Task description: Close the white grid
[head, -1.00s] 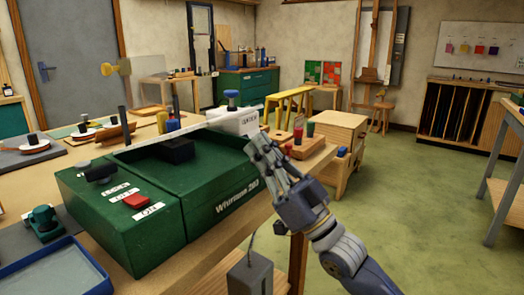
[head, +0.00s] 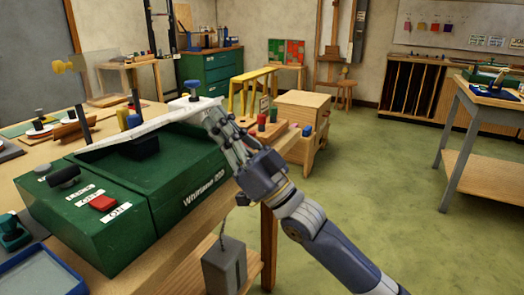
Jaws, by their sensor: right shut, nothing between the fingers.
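The white grid (head: 130,138) is a thin pale panel seen almost edge-on above the green grinder box (head: 180,170). It slants, with its right end standing higher than its left end, and a gap with a black block (head: 144,147) shows under it. A blue knob (head: 193,85) stands at its right end. My right gripper (head: 213,122) is shut and empty, with its fingertips at the right end of the grid. I cannot tell whether they touch it. My left gripper is not in view.
The box has a red switch (head: 103,202) and a black knob (head: 64,177) at its left. A wooden block with colored pegs (head: 262,124) stands just beyond my right gripper. A blue tray (head: 45,277) lies front left. Open green floor is at right.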

